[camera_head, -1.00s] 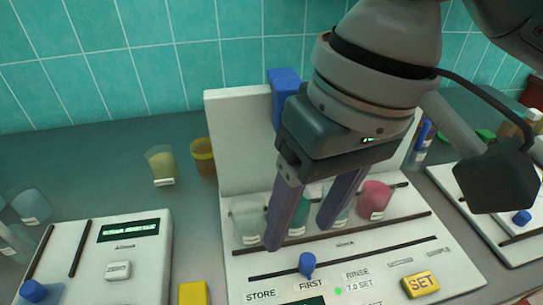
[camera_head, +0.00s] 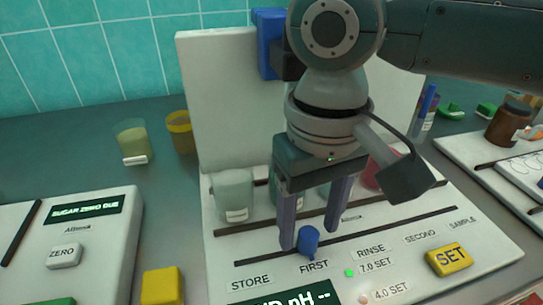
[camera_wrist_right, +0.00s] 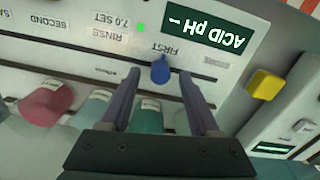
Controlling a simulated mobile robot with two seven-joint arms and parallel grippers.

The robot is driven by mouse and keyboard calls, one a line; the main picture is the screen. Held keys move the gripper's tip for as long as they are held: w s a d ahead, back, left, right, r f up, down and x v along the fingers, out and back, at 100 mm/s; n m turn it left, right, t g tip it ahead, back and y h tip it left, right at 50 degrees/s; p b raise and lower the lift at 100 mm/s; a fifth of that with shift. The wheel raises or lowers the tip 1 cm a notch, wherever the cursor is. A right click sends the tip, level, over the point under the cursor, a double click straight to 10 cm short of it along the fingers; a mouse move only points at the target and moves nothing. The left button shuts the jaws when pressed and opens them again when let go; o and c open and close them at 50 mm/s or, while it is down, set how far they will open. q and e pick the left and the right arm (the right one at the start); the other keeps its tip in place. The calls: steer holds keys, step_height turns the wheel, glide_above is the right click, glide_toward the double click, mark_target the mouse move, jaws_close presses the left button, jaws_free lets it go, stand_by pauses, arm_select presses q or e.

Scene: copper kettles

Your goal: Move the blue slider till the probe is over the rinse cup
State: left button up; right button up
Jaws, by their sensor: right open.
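The blue slider (camera_head: 308,241) stands in the long slot of the white meter, above the FIRST label. My right gripper (camera_head: 311,238) is open, pointing down, with its fingertips either side of the slider. The right wrist view shows the slider (camera_wrist_right: 160,70) between the fingertips, with gaps. A blue block (camera_head: 268,45) sits high on the white back panel; the probe is hidden behind my arm. A teal cup (camera_wrist_right: 148,117) stands behind the slider. A pale cup (camera_wrist_right: 95,104), nearest the RINSE label, stands beside it. My left gripper is out of view.
A clear cup (camera_head: 233,195) and a red cup (camera_wrist_right: 46,102) stand in the same row. A yellow SET button (camera_head: 449,259) is on the meter's front. A sugar meter (camera_head: 70,245) and a yellow block (camera_head: 161,287) are to the left. A brown jar (camera_head: 505,125) stands at right.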

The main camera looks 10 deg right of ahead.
steer(key=shift+f, duration=0.5)
steer(key=shift+c, duration=0.3)
jaws_close()
stand_by(0.8)
